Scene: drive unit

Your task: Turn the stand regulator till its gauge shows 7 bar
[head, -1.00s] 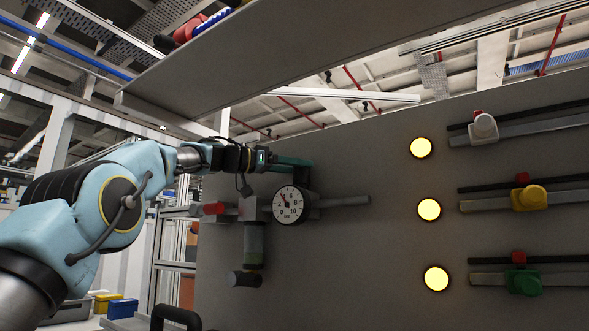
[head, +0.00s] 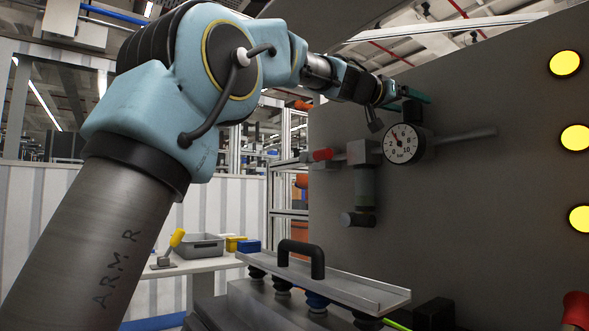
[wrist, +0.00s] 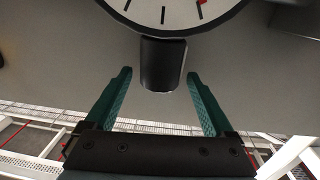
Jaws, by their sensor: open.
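The stand regulator is mounted on the grey panel, with a round white gauge (head: 403,144) on its front. The gauge's needle points up and left, near the 4 as far as I can read it. In the wrist view the lower part of the gauge (wrist: 163,14) shows upside down at the top edge. Beside it a dark cylindrical knob (wrist: 162,62) reaches down between my fingertips. My gripper (wrist: 159,76) is open, with one teal finger on each side of the knob and a gap at both. In the head view my gripper (head: 420,96) is just above the gauge.
A red fitting (head: 322,155) and a pipe (head: 465,136) flank the regulator, and a grey bowl (head: 364,187) hangs below it. A metal tray with a black handle (head: 300,252) stands lower down. Yellow lamps (head: 575,138) are on the right. A grey bin (head: 196,246) sits on a bench.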

